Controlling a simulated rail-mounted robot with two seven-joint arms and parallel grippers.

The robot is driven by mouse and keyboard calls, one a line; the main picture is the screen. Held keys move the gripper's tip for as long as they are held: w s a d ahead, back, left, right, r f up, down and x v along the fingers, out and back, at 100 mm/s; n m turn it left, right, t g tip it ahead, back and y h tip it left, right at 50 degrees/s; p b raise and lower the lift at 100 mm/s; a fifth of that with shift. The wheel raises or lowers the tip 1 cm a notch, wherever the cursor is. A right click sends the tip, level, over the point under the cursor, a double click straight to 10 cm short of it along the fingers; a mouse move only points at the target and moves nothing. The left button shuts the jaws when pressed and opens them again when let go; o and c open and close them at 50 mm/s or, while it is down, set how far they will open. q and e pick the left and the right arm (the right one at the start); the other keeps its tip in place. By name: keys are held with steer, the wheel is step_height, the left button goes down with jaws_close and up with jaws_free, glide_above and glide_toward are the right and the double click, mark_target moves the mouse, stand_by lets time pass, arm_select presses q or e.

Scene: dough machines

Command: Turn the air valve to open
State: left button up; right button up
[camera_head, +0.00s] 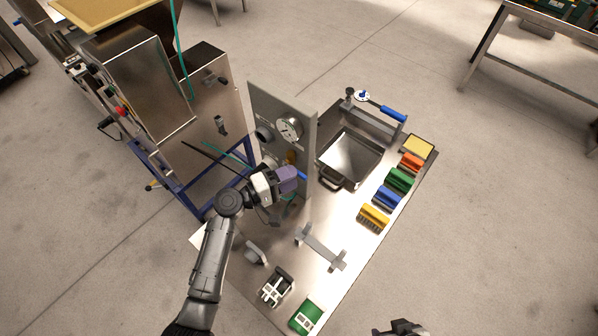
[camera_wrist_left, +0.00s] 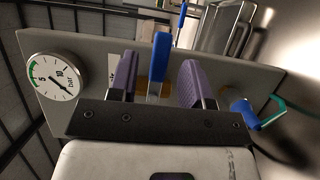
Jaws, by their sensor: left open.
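The air valve's blue handle (camera_wrist_left: 158,62) stands upright in the left wrist view, in front of a grey panel (camera_wrist_left: 225,75). A small part of the handle (camera_head: 302,175) shows in the head view. My left gripper (camera_head: 289,179) is at the panel, and its purple fingers (camera_wrist_left: 160,78) are open on either side of the handle. Gaps show between the handle and both fingers. A yellowish valve body (camera_wrist_left: 152,86) is partly hidden behind the handle and gripper. A dark part at the bottom edge of the head view looks like my right gripper (camera_head: 400,328); its jaws are unclear.
A round pressure gauge (camera_wrist_left: 55,80) is on the panel, left of the handle. A blue fitting with a green hose (camera_wrist_left: 248,113) is at the right.

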arm_select(q)
steer(key=shift+x, duration=1.6)
jaws_close()
